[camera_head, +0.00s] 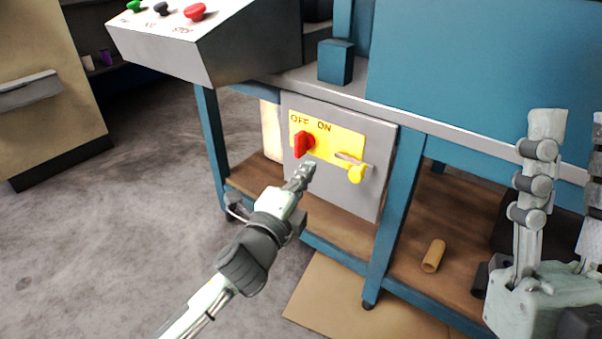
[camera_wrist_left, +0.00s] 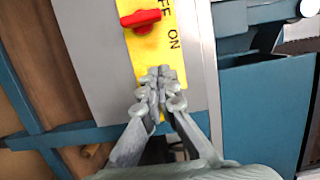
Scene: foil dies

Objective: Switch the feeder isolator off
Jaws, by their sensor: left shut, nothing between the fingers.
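The feeder isolator is a grey box (camera_head: 375,140) under the bench, with a yellow plate (camera_head: 335,138) marked OFF and ON. Its red handle (camera_head: 303,143) stands upright beneath the OFF mark; it also shows in the left wrist view (camera_wrist_left: 140,20). A yellow lever-like piece (camera_head: 357,173) sits at the plate's lower right. My left gripper (camera_head: 304,170) is shut and empty, just below the red handle in the head view. In the left wrist view its tips (camera_wrist_left: 160,78) cover part of the plate, apart from the handle. My right gripper (camera_head: 570,130) is open, fingers up.
A sloped control box (camera_head: 200,45) with green, black and red buttons stands above left. Blue bench legs (camera_head: 388,215) flank the isolator. A tan cylinder (camera_head: 433,256) lies on the lower shelf. Flat cardboard (camera_head: 335,300) lies on the floor. Open floor lies left.

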